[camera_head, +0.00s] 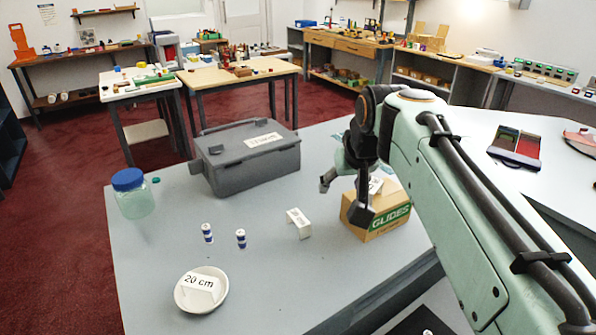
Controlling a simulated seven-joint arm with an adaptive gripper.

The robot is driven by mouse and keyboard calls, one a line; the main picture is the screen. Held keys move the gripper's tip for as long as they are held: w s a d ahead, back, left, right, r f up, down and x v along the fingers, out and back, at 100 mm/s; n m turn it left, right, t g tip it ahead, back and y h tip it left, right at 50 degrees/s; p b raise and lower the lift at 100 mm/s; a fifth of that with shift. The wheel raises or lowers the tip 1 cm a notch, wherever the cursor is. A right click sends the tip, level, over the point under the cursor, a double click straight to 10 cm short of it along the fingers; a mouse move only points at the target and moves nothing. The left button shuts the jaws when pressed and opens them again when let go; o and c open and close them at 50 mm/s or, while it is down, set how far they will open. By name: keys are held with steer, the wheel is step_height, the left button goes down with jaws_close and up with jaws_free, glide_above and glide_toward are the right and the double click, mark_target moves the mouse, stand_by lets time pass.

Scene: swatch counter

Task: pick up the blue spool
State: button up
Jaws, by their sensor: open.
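Two small blue-and-white spool-like pieces stand upright on the grey table, a little apart: a left one (207,233) and a right one (241,238). I cannot tell them apart by colour at this size. My gripper (343,199) is open, with its fingers pointing down. It is to the right of both pieces and above them in the picture, beside and partly in front of a cardboard box (383,219) marked "GLIDES". Nothing shows between its fingers. I cannot tell whether a finger touches the box.
A white block (299,223) stands between the pieces and the box. A white dish (183,303) with a "20 cm" card is at the front. A blue-lidded jar (133,194) and a grey toolbox (246,158) stand behind. The table's (150,268) left front is clear.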

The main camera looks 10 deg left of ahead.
steer(key=w+a+f+n+y, duration=0.1)
steer(key=w+a+f, duration=0.2)
steer(key=a, duration=0.3)
steer(key=w+a+f+n, duration=0.1)
steer(key=w+a+f, duration=0.15)
steer(key=a, duration=0.25)
steer(key=n+g, duration=0.2)
steer(key=g, duration=0.1)
glide_toward(241, 235)
steer(key=x, duration=1.2)
steer(key=shift+w+f, duration=0.1)
steer(key=shift+f, duration=0.05)
steer(key=c, duration=0.9)
